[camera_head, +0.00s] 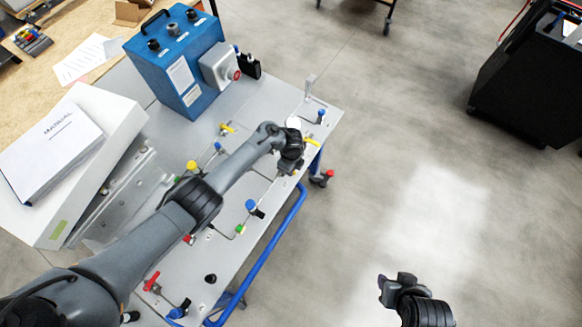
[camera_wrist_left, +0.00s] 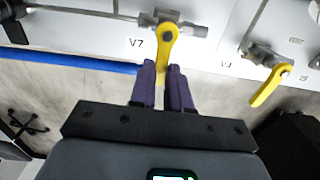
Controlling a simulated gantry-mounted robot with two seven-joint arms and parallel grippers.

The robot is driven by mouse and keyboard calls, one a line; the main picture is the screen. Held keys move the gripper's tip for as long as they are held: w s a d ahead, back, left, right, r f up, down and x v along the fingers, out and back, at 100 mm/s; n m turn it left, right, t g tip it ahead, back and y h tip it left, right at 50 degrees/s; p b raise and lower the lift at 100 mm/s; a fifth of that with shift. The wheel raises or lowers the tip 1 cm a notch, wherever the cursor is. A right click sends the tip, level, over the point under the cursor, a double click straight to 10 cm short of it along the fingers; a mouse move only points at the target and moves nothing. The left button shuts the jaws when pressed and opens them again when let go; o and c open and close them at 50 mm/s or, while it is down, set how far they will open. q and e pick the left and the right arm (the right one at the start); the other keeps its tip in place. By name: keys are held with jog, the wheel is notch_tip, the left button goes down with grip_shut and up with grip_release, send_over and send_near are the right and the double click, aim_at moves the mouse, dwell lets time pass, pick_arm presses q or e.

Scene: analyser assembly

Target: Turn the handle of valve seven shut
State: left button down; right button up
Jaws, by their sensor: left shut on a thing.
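In the left wrist view, the valve marked V7 (camera_wrist_left: 178,25) has a yellow handle (camera_wrist_left: 165,43) that points down the picture, across the pipe and toward the panel's edge. My left gripper (camera_wrist_left: 163,70) is shut on the lower end of this handle, with one dark purple finger on each side. In the head view, my left gripper (camera_head: 288,168) is at the panel's right edge, and my wrist hides most of the valve there. My right gripper (camera_head: 392,286) hangs over bare floor, away from the panel. Its finger gap cannot be made out.
A neighbouring valve with a yellow handle (camera_wrist_left: 268,86) stands right of V7 in the left wrist view. The panel (camera_head: 262,103) carries several other coloured valves and a blue box (camera_head: 180,65). A blue rail (camera_head: 272,246) runs along its edge.

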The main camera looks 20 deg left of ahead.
pick_arm(q)
jog(key=c, duration=1.1)
grip_release()
jog(key=shift+r, duration=0.1)
jog(key=shift+r, duration=0.3)
notch_tip(320, 180, up, 10)
jog(key=p, duration=0.4)
